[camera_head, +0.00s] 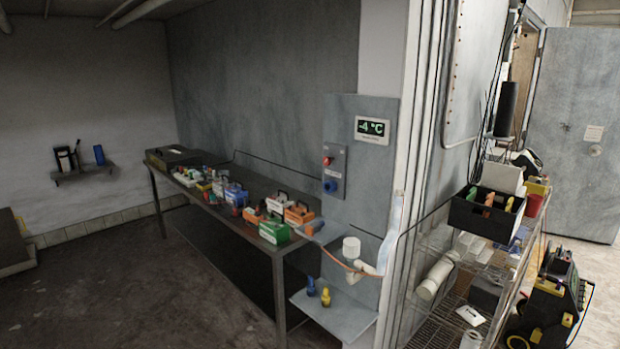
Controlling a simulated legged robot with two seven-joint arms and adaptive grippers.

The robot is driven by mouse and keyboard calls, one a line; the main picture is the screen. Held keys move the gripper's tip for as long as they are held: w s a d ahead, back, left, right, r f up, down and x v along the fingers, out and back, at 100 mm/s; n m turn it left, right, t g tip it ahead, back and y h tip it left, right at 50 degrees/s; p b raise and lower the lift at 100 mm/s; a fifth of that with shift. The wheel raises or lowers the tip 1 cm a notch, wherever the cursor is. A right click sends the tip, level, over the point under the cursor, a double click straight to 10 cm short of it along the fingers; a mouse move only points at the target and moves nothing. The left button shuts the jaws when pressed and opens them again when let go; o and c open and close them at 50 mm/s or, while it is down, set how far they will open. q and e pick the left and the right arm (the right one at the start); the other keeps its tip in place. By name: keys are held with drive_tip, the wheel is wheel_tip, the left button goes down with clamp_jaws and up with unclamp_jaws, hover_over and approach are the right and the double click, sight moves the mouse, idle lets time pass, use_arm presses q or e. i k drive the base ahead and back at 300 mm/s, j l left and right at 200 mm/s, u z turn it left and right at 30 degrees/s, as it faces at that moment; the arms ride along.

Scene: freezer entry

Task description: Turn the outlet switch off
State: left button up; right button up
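A grey switch box (340,165) is fixed on a pale blue-grey wall panel (364,215) near the middle of the view. It carries a red round part (328,160) above a blue round socket-like part (330,186). The box is small in the view, so I cannot tell which of these is the outlet switch or what position it is in. Neither of my grippers shows in the view, and nothing is seen touching the box.
A display (372,130) reading -4 °C hangs above right of the box. A long dark table (262,245) with several small boxes runs along the wall to the left. A wire shelf (440,310) with a black bin (480,222) stands right. Floor at left (130,270) is clear.

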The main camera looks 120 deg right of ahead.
sight(327, 161)
drive_tip(key=z, duration=4.1)
drive_tip(key=i+l, duration=0.1)
drive_tip(key=i, duration=0.5)
drive_tip(key=i+l, duration=0.1)
drive_tip(key=i, duration=0.5)
